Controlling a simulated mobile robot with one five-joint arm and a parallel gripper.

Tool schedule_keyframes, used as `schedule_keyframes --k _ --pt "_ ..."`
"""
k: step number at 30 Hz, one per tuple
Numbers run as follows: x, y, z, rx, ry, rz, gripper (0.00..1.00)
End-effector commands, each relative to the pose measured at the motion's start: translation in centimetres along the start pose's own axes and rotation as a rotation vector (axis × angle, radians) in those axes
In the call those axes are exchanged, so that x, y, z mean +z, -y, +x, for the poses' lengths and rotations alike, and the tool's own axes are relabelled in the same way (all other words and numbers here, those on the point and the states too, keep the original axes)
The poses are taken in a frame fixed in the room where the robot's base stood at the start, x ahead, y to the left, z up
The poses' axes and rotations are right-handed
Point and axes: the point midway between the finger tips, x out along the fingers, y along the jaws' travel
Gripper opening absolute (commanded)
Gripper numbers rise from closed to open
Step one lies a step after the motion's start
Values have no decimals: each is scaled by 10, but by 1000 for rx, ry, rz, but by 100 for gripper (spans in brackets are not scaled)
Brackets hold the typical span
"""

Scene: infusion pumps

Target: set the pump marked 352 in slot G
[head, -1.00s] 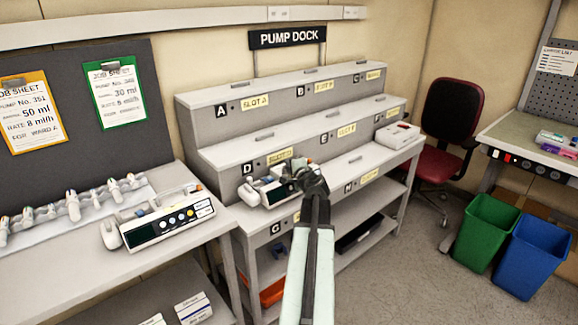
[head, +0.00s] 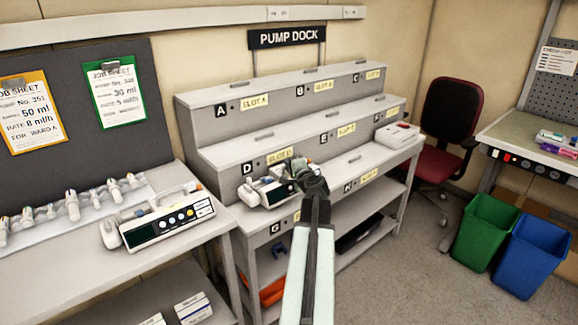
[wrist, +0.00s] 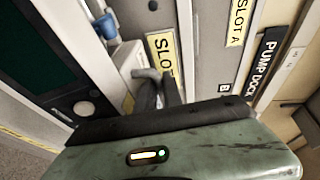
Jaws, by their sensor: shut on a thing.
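A white and grey pump (head: 262,193) is at the left end of the dock's lowest tier, over the place marked G (head: 275,229). My gripper (head: 308,179) is shut on this pump at its right side, and my arm partly hides it. In the wrist view my gripper's fingers (wrist: 156,92) are next to the pump (wrist: 75,85), whose dark screen faces left. I cannot read its number, and I cannot tell whether its base touches the tier. Part of the slot G label is hidden by my arm.
Another pump (head: 160,222) stands on the left bench. A white box-like device (head: 397,134) is at the right end of the lowest tier. The tiers of slots A (head: 222,110) and D (head: 248,169) rise behind. The middle of the lowest tier is clear.

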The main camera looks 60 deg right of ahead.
Motion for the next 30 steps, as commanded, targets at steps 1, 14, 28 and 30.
schedule_keyframes --k 1,14,28,30 --pt "0 0 0 -1 -1 2 0" --pt "1 -11 2 -1 0 2 0" --pt "2 -13 3 -1 0 2 0" --pt "2 -14 3 -1 0 2 0"
